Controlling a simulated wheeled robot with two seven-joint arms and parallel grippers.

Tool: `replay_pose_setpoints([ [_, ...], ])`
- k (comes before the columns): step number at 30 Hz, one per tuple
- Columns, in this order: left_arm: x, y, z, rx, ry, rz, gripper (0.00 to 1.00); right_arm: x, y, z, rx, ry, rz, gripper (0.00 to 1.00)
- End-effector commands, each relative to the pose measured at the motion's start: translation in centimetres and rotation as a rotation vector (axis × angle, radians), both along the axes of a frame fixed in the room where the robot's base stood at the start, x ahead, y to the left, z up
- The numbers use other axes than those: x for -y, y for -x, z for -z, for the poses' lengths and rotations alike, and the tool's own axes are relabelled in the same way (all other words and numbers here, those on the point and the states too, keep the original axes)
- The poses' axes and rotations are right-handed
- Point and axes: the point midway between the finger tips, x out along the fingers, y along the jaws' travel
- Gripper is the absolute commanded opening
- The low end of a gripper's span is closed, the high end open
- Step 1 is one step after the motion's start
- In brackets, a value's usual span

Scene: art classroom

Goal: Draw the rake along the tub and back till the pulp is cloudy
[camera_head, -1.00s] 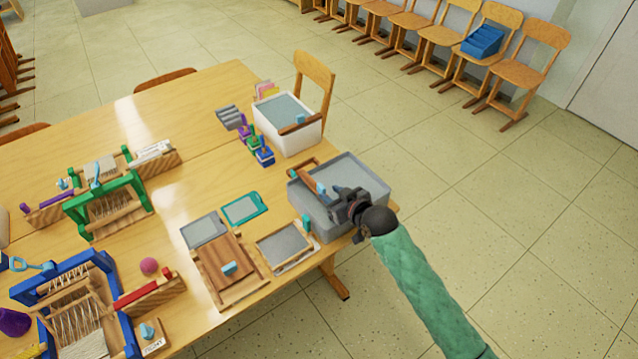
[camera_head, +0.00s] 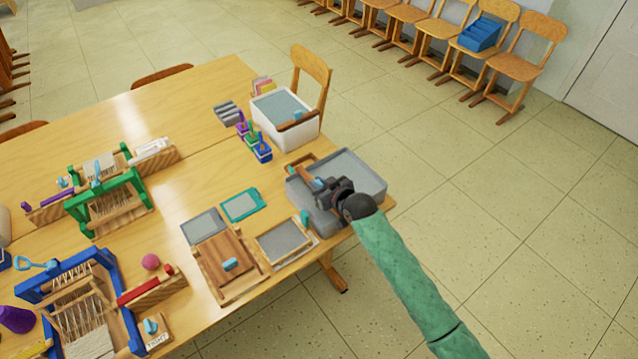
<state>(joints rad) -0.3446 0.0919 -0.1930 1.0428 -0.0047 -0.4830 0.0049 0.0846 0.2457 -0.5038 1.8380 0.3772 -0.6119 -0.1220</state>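A grey tub (camera_head: 366,172) with grey pulp in it stands at the right end of the long table. The wooden rake (camera_head: 304,170) with a light blue grip lies along the tub's left part. My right gripper (camera_head: 320,186) is over the tub's front left side, its fingers closed about the rake at the blue grip. The fingertips are small and partly hide the grip. The rake's lower end is hidden. My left gripper is out of view.
A white tub (camera_head: 297,136) of grey-blue liquid stands behind, with small coloured pots (camera_head: 262,153) beside it. Framed screens (camera_head: 284,240) and a wooden board (camera_head: 228,264) lie left of the grey tub. Looms (camera_head: 108,205) fill the table's left. Open floor lies to the right.

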Motion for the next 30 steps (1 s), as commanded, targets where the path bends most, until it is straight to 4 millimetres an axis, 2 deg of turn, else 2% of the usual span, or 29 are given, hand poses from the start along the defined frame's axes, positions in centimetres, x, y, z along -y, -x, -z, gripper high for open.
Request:
replay_pose_setpoints([
  [8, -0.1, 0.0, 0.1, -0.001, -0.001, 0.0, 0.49, 0.2, -0.1, 0.0, 0.001, 0.001, 0.0, 0.0],
  [13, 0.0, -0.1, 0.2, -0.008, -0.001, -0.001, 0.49, 1.5, -1.1, 0.1, 0.002, 0.003, 0.001, 0.0],
  [23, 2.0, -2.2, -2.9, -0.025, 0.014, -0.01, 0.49, 7.5, -5.5, 0.3, 0.003, 0.005, 0.001, 0.0],
  [30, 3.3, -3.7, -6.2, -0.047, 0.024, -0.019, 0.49, 11.5, -8.4, 0.2, 0.002, 0.003, 0.002, 0.0],
])
